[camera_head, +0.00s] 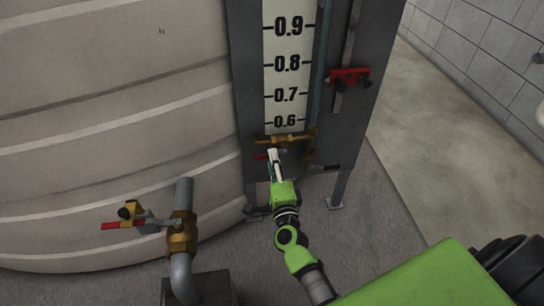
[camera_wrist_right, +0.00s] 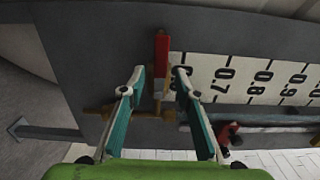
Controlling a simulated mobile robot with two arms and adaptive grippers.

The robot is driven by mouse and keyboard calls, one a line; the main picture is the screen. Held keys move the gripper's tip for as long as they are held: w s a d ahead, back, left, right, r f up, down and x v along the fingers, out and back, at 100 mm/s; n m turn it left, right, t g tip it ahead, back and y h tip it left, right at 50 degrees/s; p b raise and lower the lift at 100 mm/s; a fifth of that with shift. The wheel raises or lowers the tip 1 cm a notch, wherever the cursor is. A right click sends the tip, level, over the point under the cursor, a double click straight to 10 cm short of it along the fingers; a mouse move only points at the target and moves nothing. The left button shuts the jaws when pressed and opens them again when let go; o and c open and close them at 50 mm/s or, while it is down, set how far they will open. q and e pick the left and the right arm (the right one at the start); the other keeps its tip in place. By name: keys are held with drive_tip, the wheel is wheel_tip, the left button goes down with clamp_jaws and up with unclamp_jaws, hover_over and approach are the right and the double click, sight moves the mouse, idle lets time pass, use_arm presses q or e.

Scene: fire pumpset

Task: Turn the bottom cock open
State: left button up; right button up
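The bottom cock (camera_head: 287,138) is a small brass fitting with a red handle, just under the 0.6 mark of the level gauge. In the right wrist view the red handle (camera_wrist_right: 161,52) is ahead of and between the fingertips, and brass parts (camera_wrist_right: 98,110) show behind the fingers. My right gripper (camera_head: 273,154) is at the cock, partly covering it in the head view. Contact with the handle cannot be told. My left gripper is out of view.
The gauge board (camera_head: 289,60) stands on a grey metal frame with a red slider (camera_head: 348,77) at right. A large ribbed tank (camera_head: 110,110) fills the left. A brass valve (camera_head: 182,234) with a red-tipped handle is on a pipe at lower left. Floor at right is clear.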

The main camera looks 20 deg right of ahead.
drive_tip(key=v, duration=0.9)
drive_tip(key=shift+s, duration=0.1)
drive_tip(key=shift+a, duration=0.1)
